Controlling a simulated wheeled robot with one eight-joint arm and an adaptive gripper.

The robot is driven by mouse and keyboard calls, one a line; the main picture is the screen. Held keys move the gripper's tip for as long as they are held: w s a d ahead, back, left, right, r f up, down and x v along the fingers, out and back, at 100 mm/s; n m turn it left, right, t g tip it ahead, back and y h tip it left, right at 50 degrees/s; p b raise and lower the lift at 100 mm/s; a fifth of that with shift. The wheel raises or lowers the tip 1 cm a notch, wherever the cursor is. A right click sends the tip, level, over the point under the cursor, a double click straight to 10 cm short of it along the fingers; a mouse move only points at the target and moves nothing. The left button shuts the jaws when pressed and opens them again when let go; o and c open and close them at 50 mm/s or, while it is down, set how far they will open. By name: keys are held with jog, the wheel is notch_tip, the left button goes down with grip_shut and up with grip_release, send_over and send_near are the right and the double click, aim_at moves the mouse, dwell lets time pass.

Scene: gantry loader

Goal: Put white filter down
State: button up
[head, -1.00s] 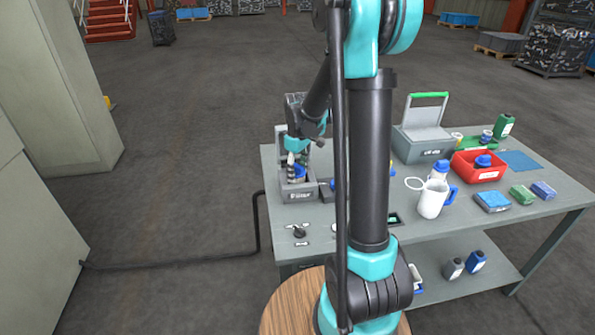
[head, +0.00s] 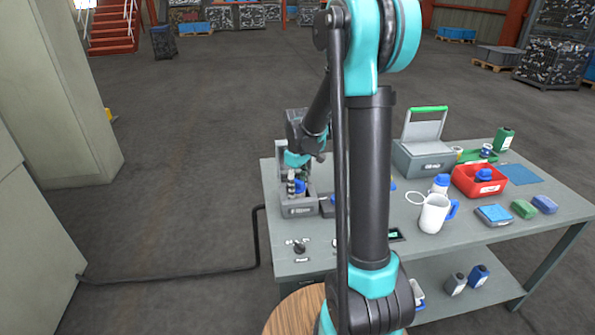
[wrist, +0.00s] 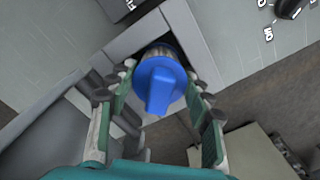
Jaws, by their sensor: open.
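A blue knob-like cap (wrist: 160,82) sits over a pale ribbed rim inside the square opening of a grey box (wrist: 122,42). I take it for the top of the filter; its white body is mostly hidden. In the head view the cap (head: 299,187) shows in the grey box (head: 299,211) at the table's left end. My gripper (wrist: 162,98) is open, with one finger on each side of the cap. Whether the fingers touch it I cannot tell. In the head view my gripper (head: 291,186) is small and points down into the box.
The grey table (head: 290,265) also carries a knob (head: 300,247) in front of the box, a white jug (head: 433,213), a red bin (head: 480,181) and a grey case (head: 422,158) with a green handle. Bare tabletop lies between knob and box.

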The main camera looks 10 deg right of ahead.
notch_tip(320, 180, up, 12)
jog(key=r, duration=0.1)
jog(key=s+d+f+m+t, duration=0.1)
jog(key=s+f+m, duration=0.2)
jog(key=s, duration=0.4)
jog(key=s+d+f+m+t, duration=0.1)
jog(key=s+f+m, duration=0.1)
jog(key=s+f, duration=0.3)
jog(key=s+d+f+m+t, duration=0.2)
jog(key=s+f+m, duration=0.1)
jog(key=s, duration=0.6)
jog(key=shift+s+f+m, duration=0.15)
jog(key=shift+f+m, duration=0.15)
jog(key=shift+f, duration=0.4)
jog(key=shift+s+f, duration=0.3)
jog(key=shift+s, duration=0.1)
jog(key=shift+c, duration=0.5)
